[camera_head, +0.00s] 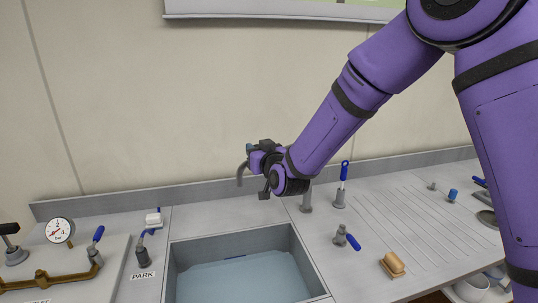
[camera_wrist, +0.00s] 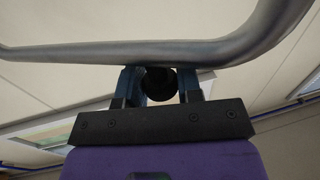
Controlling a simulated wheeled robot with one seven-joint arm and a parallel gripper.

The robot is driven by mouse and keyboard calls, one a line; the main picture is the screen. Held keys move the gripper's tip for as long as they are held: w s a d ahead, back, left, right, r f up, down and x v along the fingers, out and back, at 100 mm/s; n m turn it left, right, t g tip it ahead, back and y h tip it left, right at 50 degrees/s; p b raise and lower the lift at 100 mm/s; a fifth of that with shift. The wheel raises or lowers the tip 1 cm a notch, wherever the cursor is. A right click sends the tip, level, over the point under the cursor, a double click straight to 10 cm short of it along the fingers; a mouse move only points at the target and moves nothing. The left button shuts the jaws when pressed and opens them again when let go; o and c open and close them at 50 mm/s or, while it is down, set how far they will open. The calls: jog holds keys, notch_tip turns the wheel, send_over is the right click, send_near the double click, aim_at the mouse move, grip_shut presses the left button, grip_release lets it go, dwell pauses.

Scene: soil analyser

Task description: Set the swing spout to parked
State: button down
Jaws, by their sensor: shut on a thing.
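My gripper (camera_head: 252,152) hides much of the rest of the tube. In the wrist view the spout (camera_wrist: 110,54) crosses the top of the picture, just beyond my fingers. My gripper (camera_wrist: 160,80) is shut on a black knob (camera_wrist: 159,83) by the tube. A PARK label (camera_head: 143,274) lies on the counter left of the sink, below a small blue-levered fitting (camera_head: 143,250).
A grey post (camera_head: 306,198) and a blue-handled valve (camera_head: 341,188) stand behind the sink's right side. A gauge (camera_head: 59,230) and brass pipe are at left. A short blue-levered tap (camera_head: 344,238) and wooden brush (camera_head: 393,264) are right of the sink.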

jog(key=w+a+m+t+h, duration=0.2)
jog(key=w+a+m+h, duration=0.3)
jog(key=w+h, duration=0.3)
jog(key=shift+w, duration=0.7)
jog(key=shift+r, duration=0.2)
jog(key=c, duration=1.2)
grip_release()
jog(key=o, duration=0.4)
jog(key=shift+w+a+f, duration=0.1)
jog(key=shift+w, duration=0.05)
